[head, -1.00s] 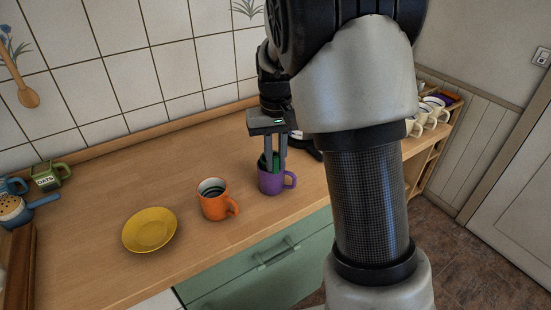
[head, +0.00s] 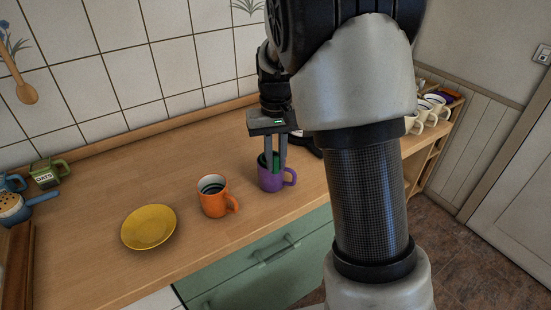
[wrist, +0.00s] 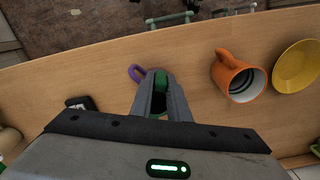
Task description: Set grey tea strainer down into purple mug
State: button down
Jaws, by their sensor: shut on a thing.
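The purple mug (head: 271,182) stands upright on the counter, its handle to the right in the head view. In the wrist view only its purple handle (wrist: 137,72) shows clearly. My gripper (head: 276,168) points down at the mug, its fingertips at or just inside the rim. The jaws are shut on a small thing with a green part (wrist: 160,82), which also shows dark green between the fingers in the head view. I take it for the tea strainer; any grey body is hidden by the fingers and the mug. I cannot tell whether it touches the mug.
An orange mug (head: 213,198) stands just left of the purple mug, and a yellow dish (head: 148,228) lies farther left. A black object (head: 306,145) is behind my gripper. Cream cups (head: 428,118) stand on a rack at the right.

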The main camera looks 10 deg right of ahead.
jog(key=shift+f, duration=0.15)
dwell(0.4)
jog(key=c, duration=1.6)
grip_release()
jog(key=shift+r+p, duration=2.6)
jog(key=shift+r, duration=0.85)
jog(key=shift+s+r, duration=0.15)
jog(key=shift+r, duration=0.05)
jog(key=shift+s+r+p, duration=0.35)
jog(key=shift+s+r, duration=0.35)
jog(key=shift+s, duration=0.25)
jog(key=shift+s+r+p, duration=0.3)
jog(key=shift+s+r, duration=0.35)
jog(key=shift+s, duration=0.25)
